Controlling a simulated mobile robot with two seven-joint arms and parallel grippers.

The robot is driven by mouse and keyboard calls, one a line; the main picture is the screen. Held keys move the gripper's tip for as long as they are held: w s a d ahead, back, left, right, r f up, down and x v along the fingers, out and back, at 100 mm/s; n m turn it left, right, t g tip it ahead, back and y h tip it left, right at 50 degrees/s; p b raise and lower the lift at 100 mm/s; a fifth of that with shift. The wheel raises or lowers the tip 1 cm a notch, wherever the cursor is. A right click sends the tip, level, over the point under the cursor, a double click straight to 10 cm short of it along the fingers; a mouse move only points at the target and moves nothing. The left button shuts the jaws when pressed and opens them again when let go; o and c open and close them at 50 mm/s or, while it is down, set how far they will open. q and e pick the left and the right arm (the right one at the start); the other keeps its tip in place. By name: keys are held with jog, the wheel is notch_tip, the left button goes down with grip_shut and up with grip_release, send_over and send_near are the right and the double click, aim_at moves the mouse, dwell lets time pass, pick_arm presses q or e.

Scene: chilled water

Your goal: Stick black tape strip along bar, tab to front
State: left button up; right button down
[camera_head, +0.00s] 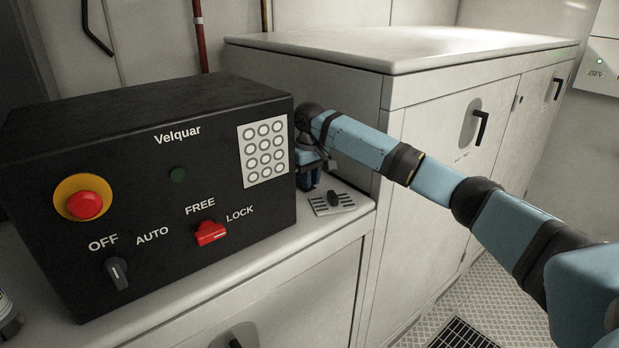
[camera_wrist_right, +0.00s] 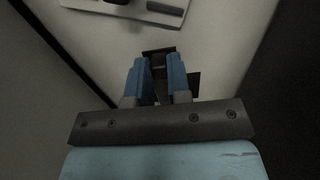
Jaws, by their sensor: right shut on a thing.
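My right gripper (camera_head: 310,178) is low beside the right end of the black control box, close over the pale worktop. In the right wrist view its two blue fingers (camera_wrist_right: 158,64) are shut on a thin dark piece, which looks like the black tape strip (camera_wrist_right: 158,50). Dark parts of it show past the fingertips, between the fingers and to the right of them. The strip cannot be made out in the head view. I cannot pick out the bar or the tab for certain. My left gripper is not in view.
The black Velquar control box (camera_head: 150,200) stands left of my right gripper. A taller white cabinet (camera_head: 400,50) stands behind and right.

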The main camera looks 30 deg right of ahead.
jog(key=shift+f, duration=0.5)
dwell(0.7)
jog(key=c, duration=1)
grip_release()
notch_tip(320, 180, up, 14)
jog(key=b, duration=0.2)
jog(key=shift+f, duration=0.15)
